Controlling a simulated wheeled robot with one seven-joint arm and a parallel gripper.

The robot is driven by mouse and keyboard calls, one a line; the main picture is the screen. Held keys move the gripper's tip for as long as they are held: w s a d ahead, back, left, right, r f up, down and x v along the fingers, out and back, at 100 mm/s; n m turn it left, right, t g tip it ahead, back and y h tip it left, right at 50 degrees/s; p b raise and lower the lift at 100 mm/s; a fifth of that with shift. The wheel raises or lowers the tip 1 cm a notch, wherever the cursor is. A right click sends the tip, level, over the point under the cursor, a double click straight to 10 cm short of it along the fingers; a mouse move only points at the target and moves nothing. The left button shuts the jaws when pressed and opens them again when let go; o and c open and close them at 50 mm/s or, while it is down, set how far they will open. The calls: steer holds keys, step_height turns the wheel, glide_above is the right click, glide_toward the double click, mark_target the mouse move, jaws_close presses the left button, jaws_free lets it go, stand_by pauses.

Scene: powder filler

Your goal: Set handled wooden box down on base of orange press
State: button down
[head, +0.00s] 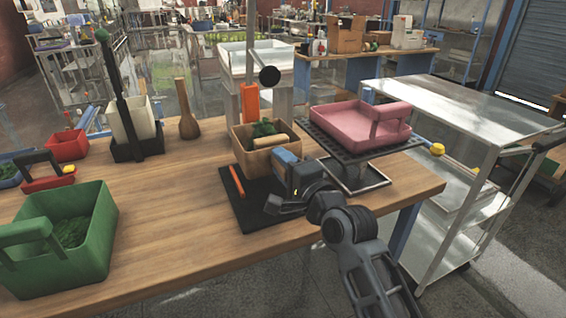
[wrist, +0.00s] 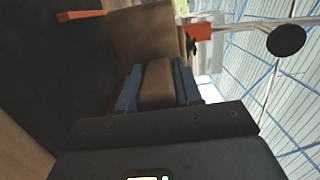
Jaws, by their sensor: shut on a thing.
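The handled wooden box (head: 256,162) is tan and open-topped, with green stuff inside. It is roughly level, at the back of the black base (head: 262,212) of the orange press (head: 250,103). I cannot tell whether its underside touches the base. My gripper (head: 286,158) is at the box's right side. In the wrist view my gripper (wrist: 158,88) has its blue fingers shut on the box's wooden handle (wrist: 157,78). A box wall (wrist: 150,32) shows behind the handle. An orange bar (head: 237,180) lies along the base's left part.
A pink handled box (head: 350,125) stands on a black platform to the right. A green handled box (head: 75,255) is at the front left. A wooden pestle-like object (head: 187,110) and a white container on a black stand (head: 138,142) are behind left. The middle-left tabletop (head: 170,215) is clear.

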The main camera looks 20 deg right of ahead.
steer(key=shift+f+b, duration=1.75)
steer(key=shift+f, duration=0.85)
steer(key=shift+f+b, duration=0.3)
steer(key=shift+f, duration=0.3)
steer(key=c, duration=1)
jaws_free()
steer(key=o, duration=0.3)
steer(key=shift+f, duration=0.1)
steer(key=s, duration=0.5)
steer(key=s+d, duration=0.1)
steer(key=s, duration=0.1)
steer(key=shift+s+b, duration=0.35)
steer(key=shift+b, duration=0.05)
